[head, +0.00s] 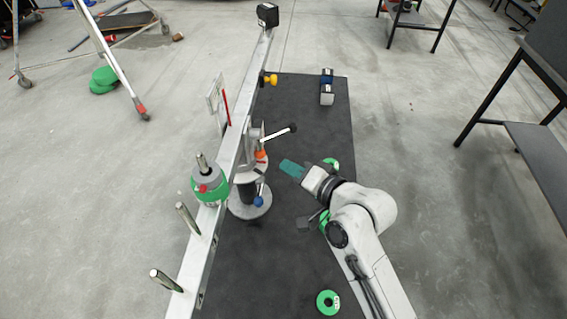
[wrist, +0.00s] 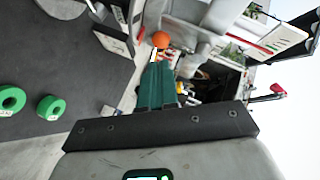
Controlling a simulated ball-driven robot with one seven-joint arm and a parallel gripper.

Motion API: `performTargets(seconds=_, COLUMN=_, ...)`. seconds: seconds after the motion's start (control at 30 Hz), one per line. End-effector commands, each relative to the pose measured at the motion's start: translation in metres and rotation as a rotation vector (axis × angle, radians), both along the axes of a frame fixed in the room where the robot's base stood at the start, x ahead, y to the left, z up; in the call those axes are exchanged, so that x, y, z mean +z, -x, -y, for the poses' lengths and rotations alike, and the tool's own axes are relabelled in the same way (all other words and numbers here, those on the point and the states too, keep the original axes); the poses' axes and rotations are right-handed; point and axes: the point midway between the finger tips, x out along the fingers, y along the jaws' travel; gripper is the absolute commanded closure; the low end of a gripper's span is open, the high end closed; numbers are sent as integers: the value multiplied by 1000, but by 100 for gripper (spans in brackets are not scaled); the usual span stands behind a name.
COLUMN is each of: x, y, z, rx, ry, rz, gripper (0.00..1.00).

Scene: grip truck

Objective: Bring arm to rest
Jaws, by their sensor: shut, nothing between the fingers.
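My arm reaches in from the lower right in the head view. My gripper (head: 283,163) has teal fingers pointing left, above the dark mat (head: 290,250). The fingers are together with nothing between them. In the wrist view the shut teal fingers (wrist: 157,68) point toward an orange knob (wrist: 160,40), which looks apart from them. The orange knob (head: 261,155) is on the clamp stand, left of my gripper in the head view.
A long metal beam (head: 214,217) with upright pegs runs left of the mat; one peg carries a green-and-grey weight (head: 209,187). A green ring (head: 327,302) lies at the front, others partly hidden by my arm. Small boxes (head: 326,94) stand farther back.

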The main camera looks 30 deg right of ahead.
Motion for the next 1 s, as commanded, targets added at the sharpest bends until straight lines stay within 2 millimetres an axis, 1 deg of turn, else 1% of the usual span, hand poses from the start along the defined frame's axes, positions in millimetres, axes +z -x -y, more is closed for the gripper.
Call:
performTargets(seconds=0.03, x=1, y=10, z=3, rx=-3, ry=1, rz=-1, gripper=100)
performTargets(seconds=0.2, x=8, y=37, z=9, rx=-3, ry=0, rz=-1, gripper=100)
performTargets(seconds=0.33, x=12, y=52, z=13, rx=-2, ry=0, rz=0, gripper=100)
performTargets(seconds=0.5, x=15, y=61, z=14, rx=-1, ry=0, rz=0, gripper=100)
performTargets(seconds=0.73, x=15, y=62, z=14, rx=0, ry=4, rz=-3, gripper=100)
performTargets(seconds=0.8, x=9, y=66, z=14, rx=11, ry=31, rz=-26, gripper=100)
performTargets(seconds=0.87, x=-4, y=73, z=13, rx=34, ry=87, rz=-74, gripper=100)
performTargets(seconds=0.97, x=-38, y=96, z=13, rx=106, ry=247, rz=-214, gripper=100)
performTargets(seconds=1.0, x=-55, y=110, z=13, rx=150, ry=325, rz=-287, gripper=100)
